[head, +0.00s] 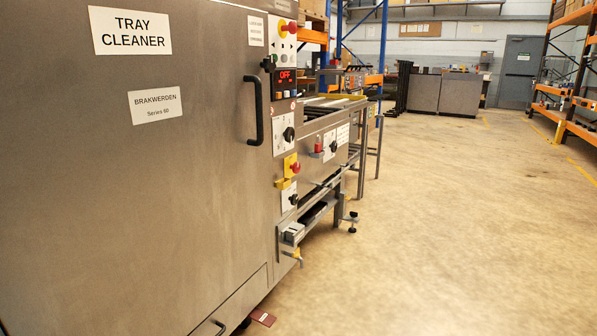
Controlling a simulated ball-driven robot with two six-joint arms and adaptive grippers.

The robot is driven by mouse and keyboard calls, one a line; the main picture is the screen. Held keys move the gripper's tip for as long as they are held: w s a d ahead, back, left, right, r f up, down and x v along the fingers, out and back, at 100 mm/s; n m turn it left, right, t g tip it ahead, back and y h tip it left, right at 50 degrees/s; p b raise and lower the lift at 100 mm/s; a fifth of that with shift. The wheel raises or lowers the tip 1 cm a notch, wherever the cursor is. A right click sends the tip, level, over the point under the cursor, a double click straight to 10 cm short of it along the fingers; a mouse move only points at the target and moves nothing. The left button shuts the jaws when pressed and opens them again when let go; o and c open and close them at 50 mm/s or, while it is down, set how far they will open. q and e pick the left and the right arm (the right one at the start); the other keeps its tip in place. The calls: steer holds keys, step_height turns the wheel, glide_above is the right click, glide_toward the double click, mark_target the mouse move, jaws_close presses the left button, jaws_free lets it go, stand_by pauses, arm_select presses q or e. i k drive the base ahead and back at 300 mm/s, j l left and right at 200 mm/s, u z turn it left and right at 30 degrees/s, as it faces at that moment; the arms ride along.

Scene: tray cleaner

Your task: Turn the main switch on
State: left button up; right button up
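The tray cleaner (200,60) is a large brushed-steel machine filling the left of the head view, seen at an angle. A yellow switch with a red part (291,165) sits low on its front edge and looks like the main switch; its label and exact handle position are too small to read. Above it, a small display (286,77) shows OFF in red. A red mushroom button on yellow (290,28) is at the top. Black rotary knobs sit on white plates, one above (289,133) and one below (293,199) the yellow switch. Neither gripper shows.
A black door handle (253,110) stands out left of the controls. A framed conveyor section (330,140) with another knob extends behind. A small reddish item (263,317) is on the floor by the machine. The floor (430,220) to the right is clear; orange racks (575,110) stand far right.

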mark_target(296, 167)
steer(key=i+u, duration=0.2)
steer(key=u, duration=0.2)
steer(key=i+l+u, duration=0.15)
steer(key=u, duration=0.25)
